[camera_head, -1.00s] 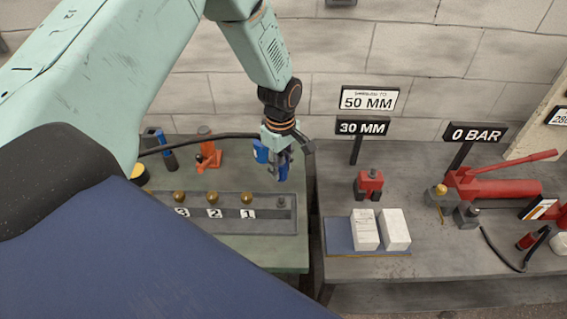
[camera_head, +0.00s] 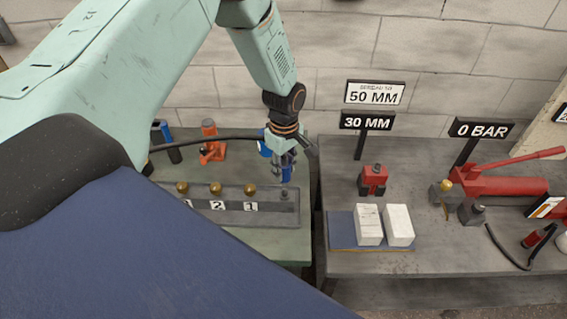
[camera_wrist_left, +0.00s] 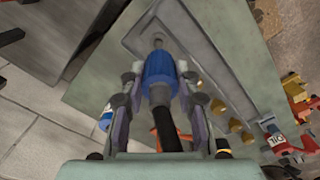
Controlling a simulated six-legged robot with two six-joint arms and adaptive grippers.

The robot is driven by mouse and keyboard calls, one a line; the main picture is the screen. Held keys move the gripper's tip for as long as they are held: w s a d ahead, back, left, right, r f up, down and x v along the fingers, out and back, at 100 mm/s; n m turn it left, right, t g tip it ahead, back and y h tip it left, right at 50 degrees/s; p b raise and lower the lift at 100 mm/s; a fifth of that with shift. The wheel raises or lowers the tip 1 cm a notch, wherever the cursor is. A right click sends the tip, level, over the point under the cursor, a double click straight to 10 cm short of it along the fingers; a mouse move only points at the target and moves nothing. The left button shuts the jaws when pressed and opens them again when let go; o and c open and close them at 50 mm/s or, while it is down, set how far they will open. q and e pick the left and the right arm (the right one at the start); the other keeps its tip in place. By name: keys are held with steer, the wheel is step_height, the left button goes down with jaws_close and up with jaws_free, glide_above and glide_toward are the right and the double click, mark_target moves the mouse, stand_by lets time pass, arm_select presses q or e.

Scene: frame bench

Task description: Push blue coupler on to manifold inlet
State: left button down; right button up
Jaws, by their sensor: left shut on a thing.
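The blue coupler (camera_head: 287,173) hangs upright in my left gripper (camera_head: 284,168), on a black hose. It also shows in the left wrist view (camera_wrist_left: 159,68), with my two fingers (camera_wrist_left: 157,88) shut around it. The manifold (camera_head: 262,218) is a long grey block with brass knobs and number labels. Its inlet (camera_head: 284,194) is a short grey stub at the right end, directly below the coupler. In the left wrist view the inlet tip (camera_wrist_left: 158,43) lines up with the coupler's end. I cannot tell whether they touch. My right gripper is out of view.
An orange jack (camera_head: 210,142) and a blue-and-black bottle (camera_head: 164,138) stand behind the manifold at left. Across a gap, the right bench holds a red spreader (camera_head: 373,180), white blocks (camera_head: 399,224) and a red hand pump (camera_head: 492,184). Signs stand behind.

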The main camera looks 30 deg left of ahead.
arm_select(q)
steer(key=shift+w+d+f, duration=0.1)
steer(key=shift+w+f, duration=0.1)
steer(key=shift+f, duration=0.45)
steer(key=shift+w+f+b, duration=0.2)
steer(key=shift+f+b, duration=0.25)
steer(key=shift+f, duration=0.2)
steer(key=shift+s+a, duration=0.2)
steer(key=shift+a, duration=0.1)
steer(key=shift+s+d+r, duration=0.1)
steer(key=shift+s, duration=0.1)
steer(key=shift+w+d, duration=0.15)
steer(key=shift+w, duration=0.2)
steer(key=shift+s+a, duration=0.2)
steer(key=shift+a, duration=0.05)
steer(key=shift+s+p, duration=0.15)
steer(key=shift+p, duration=0.15)
steer(key=shift+d, duration=0.1)
